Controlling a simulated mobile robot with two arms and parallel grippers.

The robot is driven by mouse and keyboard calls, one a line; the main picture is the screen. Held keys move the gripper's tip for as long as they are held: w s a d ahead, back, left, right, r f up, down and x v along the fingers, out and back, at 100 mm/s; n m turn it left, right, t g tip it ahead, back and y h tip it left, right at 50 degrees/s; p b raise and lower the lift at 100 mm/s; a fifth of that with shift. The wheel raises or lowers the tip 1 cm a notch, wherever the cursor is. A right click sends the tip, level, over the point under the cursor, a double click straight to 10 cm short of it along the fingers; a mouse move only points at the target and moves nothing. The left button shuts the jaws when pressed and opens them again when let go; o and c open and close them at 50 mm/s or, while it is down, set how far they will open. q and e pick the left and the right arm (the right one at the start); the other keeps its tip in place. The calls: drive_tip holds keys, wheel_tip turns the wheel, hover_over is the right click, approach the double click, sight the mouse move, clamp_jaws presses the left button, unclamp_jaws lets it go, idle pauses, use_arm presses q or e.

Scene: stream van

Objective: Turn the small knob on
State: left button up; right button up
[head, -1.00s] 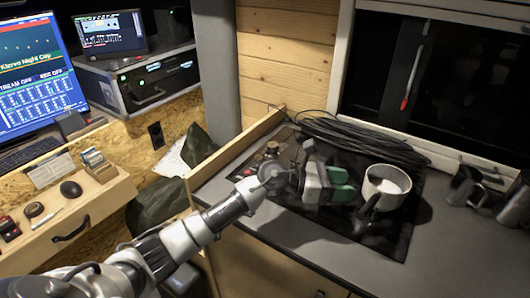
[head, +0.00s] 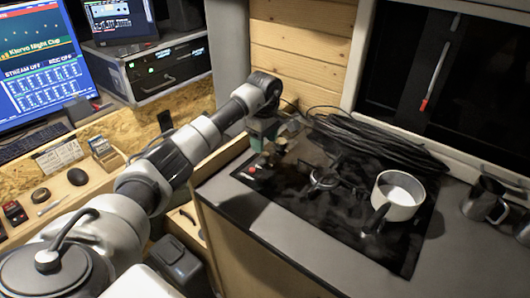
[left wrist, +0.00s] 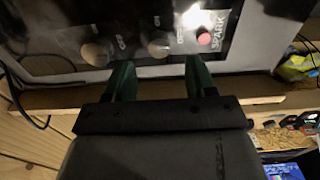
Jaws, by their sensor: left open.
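The black hob (head: 385,250) has a strip of controls at its left end. The left wrist view shows two round metallic knobs there. The one nearer the red button (left wrist: 205,38) looks slightly smaller (left wrist: 159,48); the other knob (left wrist: 97,52) is to its left. My left gripper (head: 264,140) is over this control strip in the head view. Its green fingers (left wrist: 159,72) are open and empty, with the smaller-looking knob between their tips in the picture. I cannot tell whether they touch it. In the head view the gripper partly covers the controls. My right gripper is not in view.
A white pot (head: 400,192) stands on the right of the hob, beside a burner grate (head: 325,178). Coiled black cable (head: 375,140) lies along the back. Metal mugs (head: 484,198) stand at the right. A wooden wall (head: 310,45) rises close behind the gripper.

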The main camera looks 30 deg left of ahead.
sight(264, 154)
use_arm(q)
drive_tip(key=shift+f+p, duration=0.4)
drive_tip(key=shift+f, duration=2.4)
drive_tip(key=c, duration=0.9)
drive_tip(key=shift+c, duration=0.2)
